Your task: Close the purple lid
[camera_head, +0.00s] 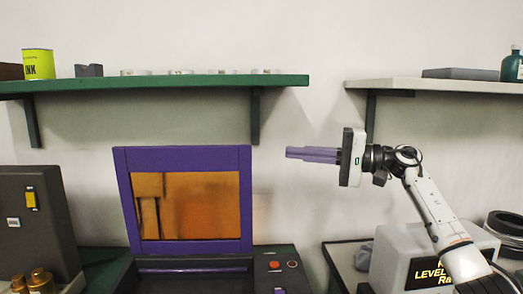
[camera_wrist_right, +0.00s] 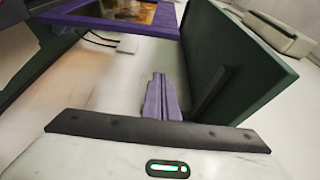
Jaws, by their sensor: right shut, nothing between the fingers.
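The purple lid (camera_head: 182,245) stands upright, open, at the back of the machine on the bench in the head view. It has a purple frame around an orange-brown window. In the wrist view its purple frame (camera_wrist_right: 110,24) shows at the top. My right gripper (camera_head: 288,153) has purple fingers, is shut and empty, and points left. It is in the air to the right of the lid, near the height of its top edge, and apart from it. The fingers also show in the right wrist view (camera_wrist_right: 160,77). My left gripper is not in view.
A green shelf (camera_head: 200,84) runs along the wall above the lid, with a lime can (camera_head: 38,64) on it. A pale shelf (camera_head: 440,85) is above my right arm. A dark box (camera_head: 35,225) stands left of the lid. A grey labelled machine (camera_head: 400,255) stands at right.

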